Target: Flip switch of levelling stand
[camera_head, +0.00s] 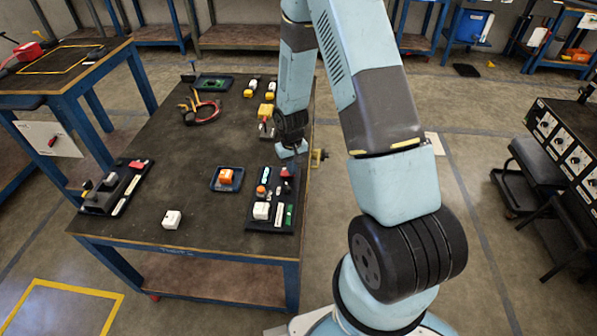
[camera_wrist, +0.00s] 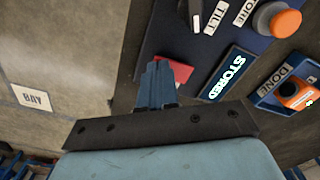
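The dark panel that I take for the levelling stand (camera_head: 285,222) lies at the table's right edge. In the head view it carries an orange knob, a red part (camera_head: 286,172), a white block and a lit strip. The wrist view shows its dark blue top (camera_wrist: 165,38) with a TILT label, a lit STOWED label (camera_wrist: 226,76), an orange knob (camera_wrist: 285,23) and a black lever-like part (camera_wrist: 195,14), perhaps the switch. My gripper (camera_wrist: 155,68) appears shut and empty, its blue fingers together beside the red part (camera_wrist: 182,72). Contact cannot be told. In the head view my gripper (camera_head: 291,152) is at the panel's far end.
A small blue tray with an orange device (camera_head: 226,176) sits left of the panel. A white block (camera_head: 172,219), a dark rack (camera_head: 112,190), pliers (camera_head: 192,102) and yellow-white items (camera_head: 250,88) are also on the table (camera_head: 190,150). The table's middle is mostly clear.

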